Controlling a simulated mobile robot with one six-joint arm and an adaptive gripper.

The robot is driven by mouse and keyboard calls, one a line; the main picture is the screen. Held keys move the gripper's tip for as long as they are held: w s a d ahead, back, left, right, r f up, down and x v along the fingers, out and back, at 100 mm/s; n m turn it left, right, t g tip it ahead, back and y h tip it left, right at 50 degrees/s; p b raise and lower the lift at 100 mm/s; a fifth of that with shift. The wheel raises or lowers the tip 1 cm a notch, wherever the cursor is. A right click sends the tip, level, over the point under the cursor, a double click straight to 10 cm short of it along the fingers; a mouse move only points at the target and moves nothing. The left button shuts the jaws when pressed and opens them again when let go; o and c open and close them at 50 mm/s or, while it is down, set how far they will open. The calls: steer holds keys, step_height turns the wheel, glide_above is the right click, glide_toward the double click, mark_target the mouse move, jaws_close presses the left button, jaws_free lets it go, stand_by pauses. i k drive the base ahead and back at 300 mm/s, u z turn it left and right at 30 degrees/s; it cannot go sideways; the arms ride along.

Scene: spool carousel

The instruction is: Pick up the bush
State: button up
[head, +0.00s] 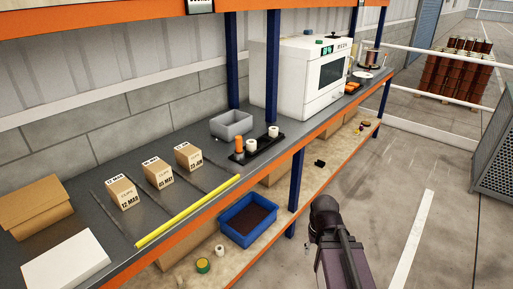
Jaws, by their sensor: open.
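No thing is plainly marked as the bush. A black holder (262,150) on the upper shelf carries small upright cylinders: an orange one (239,145), a white one (251,146) and another white one (273,132). A short white cylinder (219,250) stands on the lower shelf. Any of these could be the bush; I cannot tell which. Part of my arm shows at the bottom right of centre, in front of the shelves and over the floor. My gripper is not visible.
A grey bin (231,125) and a white oven-like machine (305,77) stand behind the holder. Dated cartons (159,174) stand to the left, near a yellow bar (188,210). Below are a blue tray (247,219) and a yellow-green roll (203,265). Blue posts (296,185) frame the shelves.

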mark_target(251, 143)
steer(key=u, duration=0.05)
steer(key=i, duration=0.95)
steer(key=z, duration=0.05)
